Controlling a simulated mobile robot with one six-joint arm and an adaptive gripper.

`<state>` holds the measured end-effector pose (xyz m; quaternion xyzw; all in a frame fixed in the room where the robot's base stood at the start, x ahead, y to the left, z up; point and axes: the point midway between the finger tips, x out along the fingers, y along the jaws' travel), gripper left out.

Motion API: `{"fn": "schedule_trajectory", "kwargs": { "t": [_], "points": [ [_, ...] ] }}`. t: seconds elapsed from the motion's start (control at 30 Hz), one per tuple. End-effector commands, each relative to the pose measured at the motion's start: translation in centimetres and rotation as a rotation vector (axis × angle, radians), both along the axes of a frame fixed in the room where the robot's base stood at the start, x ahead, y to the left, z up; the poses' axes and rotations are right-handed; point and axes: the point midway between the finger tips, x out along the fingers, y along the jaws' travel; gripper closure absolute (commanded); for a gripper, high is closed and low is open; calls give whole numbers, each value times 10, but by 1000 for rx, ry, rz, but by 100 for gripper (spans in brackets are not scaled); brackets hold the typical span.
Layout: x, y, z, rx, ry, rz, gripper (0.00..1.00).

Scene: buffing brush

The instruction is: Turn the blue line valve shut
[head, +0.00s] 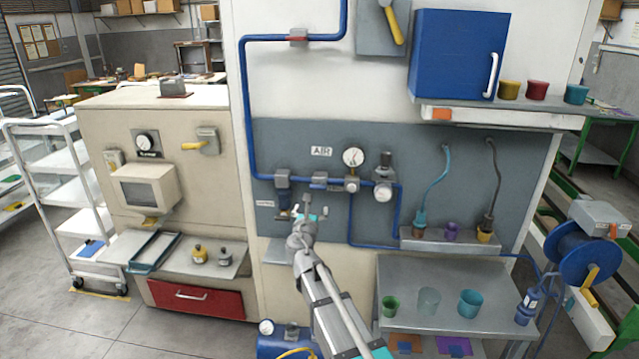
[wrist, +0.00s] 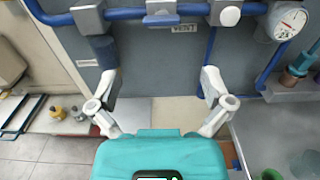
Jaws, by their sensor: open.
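The blue air line (head: 249,110) runs down the grey wall panel and then right along it. Another grey block with a red strip (head: 298,37) sits on the upper run. I cannot tell which is the task's valve. My gripper (head: 305,210) is just below the lower run. In the wrist view my gripper (wrist: 160,82) is open and empty, its fingers wide apart below the pipe, touching nothing visible.
A filter (head: 283,181) hangs left of the lower block; a gauge (head: 353,157) and a regulator (head: 383,185) are right. A metal shelf with cups (head: 430,270) juts out at lower right. A beige machine (head: 100,125) stands left. The panel between my fingers is bare.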

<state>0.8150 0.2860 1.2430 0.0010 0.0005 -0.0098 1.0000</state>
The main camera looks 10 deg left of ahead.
Motion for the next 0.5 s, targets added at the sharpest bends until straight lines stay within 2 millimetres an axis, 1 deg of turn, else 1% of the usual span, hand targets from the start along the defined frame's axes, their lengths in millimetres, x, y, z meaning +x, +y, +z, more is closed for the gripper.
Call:
{"fn": "schedule_trajectory", "kwargs": {
  "t": [0.37,0.5],
  "points": [
    [3,-5,0,-4,-1,-6,0],
    [8,-6,0,-3,-1,-8,0]
  ]
}}
